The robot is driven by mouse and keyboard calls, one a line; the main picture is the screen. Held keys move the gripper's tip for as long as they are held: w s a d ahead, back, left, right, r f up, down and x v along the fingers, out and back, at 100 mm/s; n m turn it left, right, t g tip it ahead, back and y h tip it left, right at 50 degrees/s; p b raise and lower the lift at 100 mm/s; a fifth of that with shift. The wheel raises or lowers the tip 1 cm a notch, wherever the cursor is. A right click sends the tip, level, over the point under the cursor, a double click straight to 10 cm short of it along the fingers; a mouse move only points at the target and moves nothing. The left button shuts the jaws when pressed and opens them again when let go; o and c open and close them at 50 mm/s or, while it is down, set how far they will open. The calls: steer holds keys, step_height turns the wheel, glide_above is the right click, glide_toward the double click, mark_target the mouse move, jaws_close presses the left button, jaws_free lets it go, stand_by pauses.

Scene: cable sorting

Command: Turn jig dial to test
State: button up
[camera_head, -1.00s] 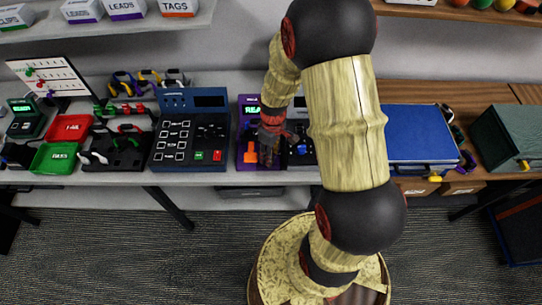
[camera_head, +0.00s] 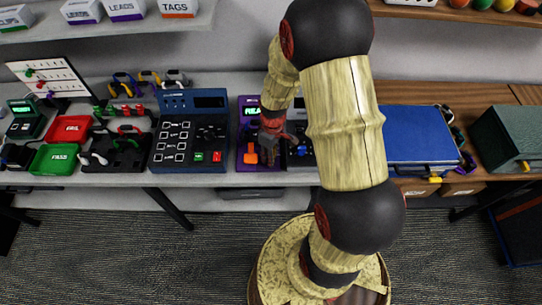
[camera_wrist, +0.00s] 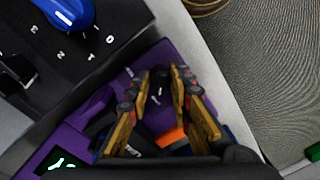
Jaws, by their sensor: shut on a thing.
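The purple jig (camera_head: 241,138) stands on the bench right of the dark blue tester panel, with a lit green display (camera_head: 252,111) and an orange part (camera_head: 250,156). In the wrist view the purple jig (camera_wrist: 75,133) lies under my gripper (camera_wrist: 166,78). The jig's small black dial (camera_wrist: 160,76) shows between the fingertips, which are closed around it. Pale marks sit on the jig face near it, too small to read. In the head view my gripper (camera_head: 269,152) is over the jig's right part and hides the dial there.
A black panel with a blue knob (camera_wrist: 72,12) adjoins the jig on its right. The dark blue tester (camera_head: 190,143) stands close on its left. A blue case (camera_head: 420,135) lies farther right, partly behind my arm. The bench's front edge is close to the jig.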

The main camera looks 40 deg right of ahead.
jaws_close()
steer(key=shift+m, duration=0.3)
steer(key=m+p, duration=0.1)
steer(key=m, duration=0.2)
steer(key=shift+r+m, duration=0.1)
steer(key=shift+m, duration=0.2)
steer(key=m+p, duration=0.2)
steer(key=m, duration=0.2)
steer(key=shift+s+m, duration=0.1)
steer(key=shift+m, duration=0.2)
steer(key=m+p, duration=0.2)
steer(key=m, duration=0.3)
steer(key=shift+t, duration=0.3)
steer(key=shift+m+p, duration=1.3)
steer(key=shift+m, duration=0.7)
steer(key=o, duration=1)
jaws_free()
steer(key=shift+c, duration=0.2)
